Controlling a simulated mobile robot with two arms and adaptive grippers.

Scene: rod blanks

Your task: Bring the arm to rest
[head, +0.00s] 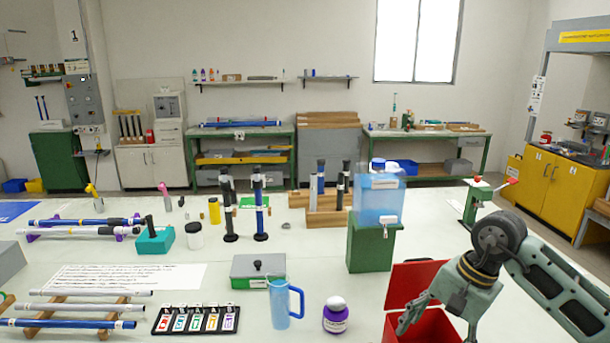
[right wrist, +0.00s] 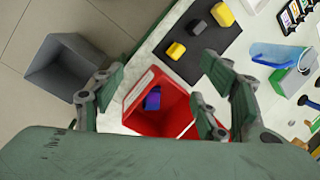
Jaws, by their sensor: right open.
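My right gripper (head: 425,315) is at the lower right of the head view, over an open red bin (head: 416,272) at the table's front edge. In the right wrist view my right gripper (right wrist: 163,88) has its fingers spread wide with nothing between them. The red bin (right wrist: 178,122) lies beyond and below the fingers in that view. A small blue piece (right wrist: 152,98) lies inside the bin. My left gripper is not in view.
A purple-labelled jar (head: 336,317) and a blue mug (head: 284,303) stand left of the red bin. A green stand with a blue tank (head: 379,200) is behind it. In the right wrist view, a grey bin (right wrist: 48,82) and a black mat (right wrist: 190,68) with blocks are near.

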